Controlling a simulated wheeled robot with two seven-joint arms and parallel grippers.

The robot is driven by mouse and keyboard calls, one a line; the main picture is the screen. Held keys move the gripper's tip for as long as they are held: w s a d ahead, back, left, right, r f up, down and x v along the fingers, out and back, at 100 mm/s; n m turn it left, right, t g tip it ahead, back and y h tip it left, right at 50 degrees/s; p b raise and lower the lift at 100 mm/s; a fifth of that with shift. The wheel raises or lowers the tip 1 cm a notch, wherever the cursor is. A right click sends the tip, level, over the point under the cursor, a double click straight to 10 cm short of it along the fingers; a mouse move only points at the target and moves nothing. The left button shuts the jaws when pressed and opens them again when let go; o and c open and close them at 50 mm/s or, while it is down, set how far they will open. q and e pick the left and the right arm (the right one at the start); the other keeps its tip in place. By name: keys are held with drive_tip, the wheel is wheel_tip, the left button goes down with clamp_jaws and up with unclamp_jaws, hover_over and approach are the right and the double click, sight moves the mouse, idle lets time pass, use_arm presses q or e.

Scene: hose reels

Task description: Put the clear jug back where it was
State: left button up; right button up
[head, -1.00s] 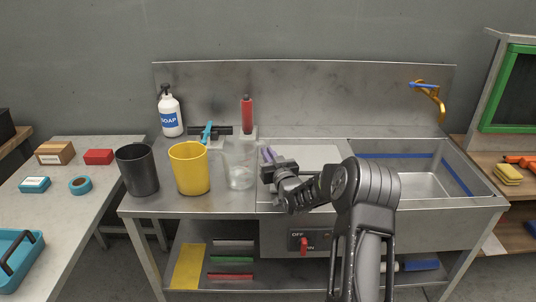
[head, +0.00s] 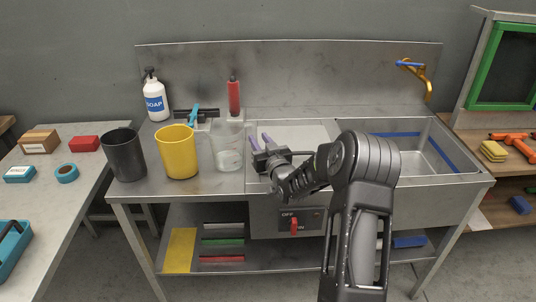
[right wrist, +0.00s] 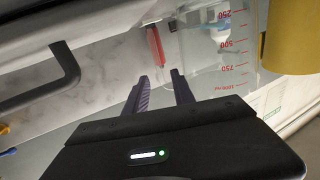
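The clear jug (head: 229,152) stands upright on the steel counter, just right of the yellow jug (head: 178,152). Its red volume marks show in the right wrist view, where the clear jug (right wrist: 218,55) is at the upper right. My right gripper (head: 260,139) is just right of the clear jug in the head view, its purple fingers pointing toward the back. In the right wrist view the fingers of my right gripper (right wrist: 160,83) are apart with nothing between them. The jug is beside the right-hand finger; I cannot tell whether they touch. My left gripper is not in view.
A black jug (head: 124,155) stands left of the yellow one. A soap bottle (head: 155,98), a blue-handled tool (head: 193,117) and a red bottle (head: 234,98) stand at the back. The sink basin (head: 416,154) is at the right. The counter right of my gripper is mostly clear.

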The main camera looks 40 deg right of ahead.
drive_tip(key=b+v, duration=0.1)
drive_tip(key=v, duration=0.7)
